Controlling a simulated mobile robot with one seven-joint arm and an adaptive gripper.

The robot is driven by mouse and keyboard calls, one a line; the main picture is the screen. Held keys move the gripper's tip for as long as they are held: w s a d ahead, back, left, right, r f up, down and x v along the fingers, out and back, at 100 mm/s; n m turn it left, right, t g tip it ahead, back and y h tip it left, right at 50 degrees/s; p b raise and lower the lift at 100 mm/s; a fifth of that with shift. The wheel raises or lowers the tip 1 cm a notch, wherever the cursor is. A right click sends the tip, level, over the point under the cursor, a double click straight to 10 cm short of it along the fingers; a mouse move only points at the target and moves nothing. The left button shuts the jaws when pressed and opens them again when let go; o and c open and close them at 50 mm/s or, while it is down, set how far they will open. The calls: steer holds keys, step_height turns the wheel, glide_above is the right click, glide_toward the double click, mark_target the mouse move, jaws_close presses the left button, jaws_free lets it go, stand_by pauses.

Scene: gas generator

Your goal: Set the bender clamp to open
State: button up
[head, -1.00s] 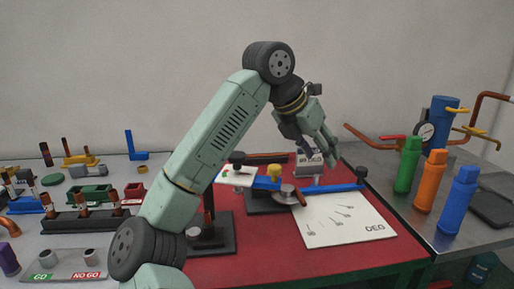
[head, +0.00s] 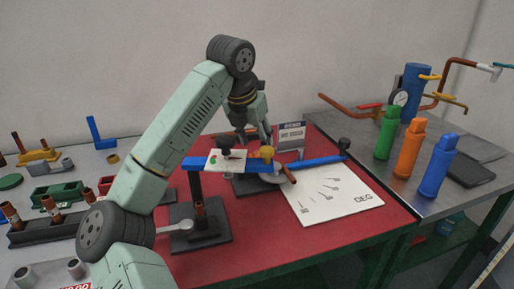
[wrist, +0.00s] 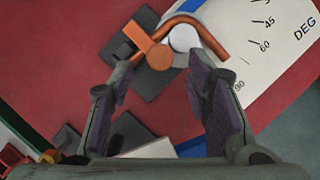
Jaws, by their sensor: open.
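The bender stands on the red mat, with a long blue bar (head: 320,161) ending in a black ball knob. A white plate (head: 213,161) with green and red marks carries a black knob (head: 225,145); a yellow-orange knob (head: 266,153) is beside it. I cannot tell for certain which part is the clamp. My gripper (head: 255,138) is open and empty, behind and above the bar. In the wrist view, an orange lever (wrist: 147,44) and a bent copper tube (wrist: 222,47) beside a pale round post (wrist: 183,38) lie between and beyond my spread fingers (wrist: 160,70).
A white DEG sheet (head: 335,202) lies right of the bender, and a small sign (head: 292,135) stands behind. Green (head: 387,133), orange (head: 409,148) and blue (head: 438,167) bottles stand on the right bench. A black stand (head: 202,235) is in front of the bender.

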mark_target(258, 154)
steer(key=shift+x, duration=2.1)
steer(key=shift+c, duration=0.2)
jaws_close()
